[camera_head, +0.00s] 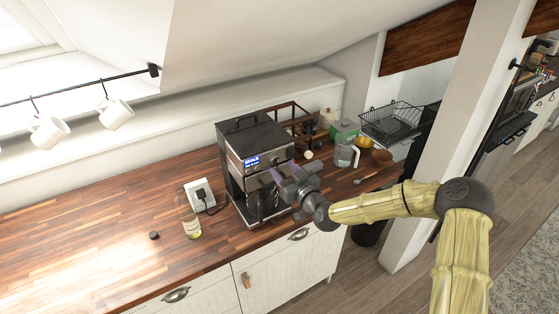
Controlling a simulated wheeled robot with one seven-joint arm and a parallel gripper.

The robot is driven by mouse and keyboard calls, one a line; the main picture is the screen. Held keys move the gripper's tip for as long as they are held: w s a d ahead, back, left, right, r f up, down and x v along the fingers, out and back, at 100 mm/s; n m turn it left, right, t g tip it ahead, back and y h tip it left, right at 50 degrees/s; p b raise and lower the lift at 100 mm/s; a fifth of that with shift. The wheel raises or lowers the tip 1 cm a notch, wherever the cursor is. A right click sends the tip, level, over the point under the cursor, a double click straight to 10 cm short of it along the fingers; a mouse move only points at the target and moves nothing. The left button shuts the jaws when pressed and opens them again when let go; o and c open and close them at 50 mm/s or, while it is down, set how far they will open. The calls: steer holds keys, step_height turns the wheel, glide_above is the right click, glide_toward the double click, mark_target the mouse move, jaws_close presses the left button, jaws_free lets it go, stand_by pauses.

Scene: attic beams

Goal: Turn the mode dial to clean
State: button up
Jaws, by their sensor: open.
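The coffee machine (262,142) is a black and steel box on the wooden counter. A lit blue display (251,161) shows on its front panel, with small white text that seems to read "SCALE". My gripper (278,174) is open in front of the right part of that panel, its fingertips close to the machine. I cannot tell whether they touch it. I cannot make out the mode dial clearly; the gripper covers part of the panel. The dial's setting cannot be read.
The wooden counter (110,240) is clear at left, apart from a small black piece (154,235), a glass (192,229) and a socket with a plug (200,192). At right are a clear jug (346,153), a green box (345,130) and a dish rack (397,120).

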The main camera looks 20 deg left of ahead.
mark_target(278, 164)
steer(key=shift+p+x, duration=0.5)
steer(key=shift+x, duration=1.15)
steer(key=c, duration=1)
steer(key=shift+o, duration=0.2)
